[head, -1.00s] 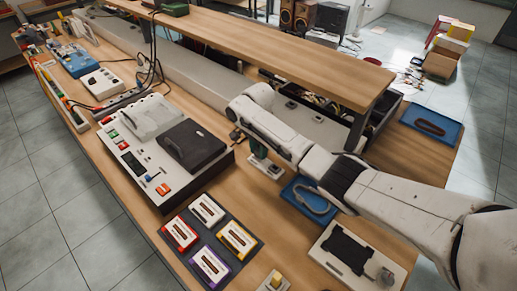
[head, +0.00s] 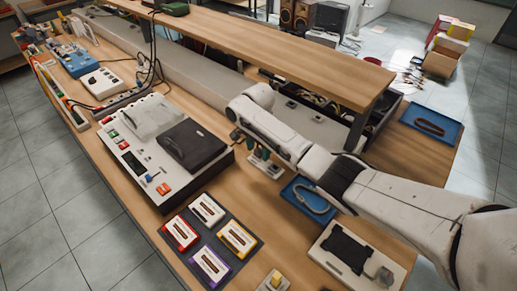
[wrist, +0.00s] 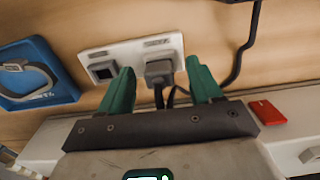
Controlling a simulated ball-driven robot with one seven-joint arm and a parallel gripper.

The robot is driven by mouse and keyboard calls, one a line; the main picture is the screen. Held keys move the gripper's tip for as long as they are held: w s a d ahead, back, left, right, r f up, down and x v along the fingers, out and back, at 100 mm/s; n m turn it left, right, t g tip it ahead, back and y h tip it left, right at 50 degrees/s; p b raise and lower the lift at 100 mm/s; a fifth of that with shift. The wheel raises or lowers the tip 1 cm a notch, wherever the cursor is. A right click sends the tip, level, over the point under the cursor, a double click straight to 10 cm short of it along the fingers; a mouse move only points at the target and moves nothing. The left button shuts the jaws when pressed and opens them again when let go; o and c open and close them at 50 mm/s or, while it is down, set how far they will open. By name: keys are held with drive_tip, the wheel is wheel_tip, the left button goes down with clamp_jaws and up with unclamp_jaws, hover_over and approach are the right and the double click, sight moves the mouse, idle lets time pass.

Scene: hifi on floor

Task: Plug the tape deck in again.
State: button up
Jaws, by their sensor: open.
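A cream and dark machine that looks like the tape deck (head: 140,157) sits on the bench in the head view, left of my gripper (head: 264,153). In the wrist view, a white socket plate (wrist: 127,51) lies on the bench. Its left socket (wrist: 103,71) looks dark and empty. A grey plug (wrist: 159,68) with dark cord is at the plate's right side; I cannot tell how deep it sits. My gripper (wrist: 160,66) is open, with its green fingers apart on either side of the plug. Any contact is unclear.
A blue tray (head: 292,193) holding a grey looped object lies near the plate. Several cassettes lie on a dark mat (head: 206,225). A raised wooden shelf (head: 290,55) runs behind my arm. A black cable (wrist: 245,45) passes to the right in the wrist view.

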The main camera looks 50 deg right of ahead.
wheel_tip(320, 180, up, 16)
drive_tip(key=p, duration=0.5)
idle(0.9)
drive_tip(key=shift+s+f, duration=0.1)
drive_tip(key=shift+f, duration=0.1)
idle(0.4)
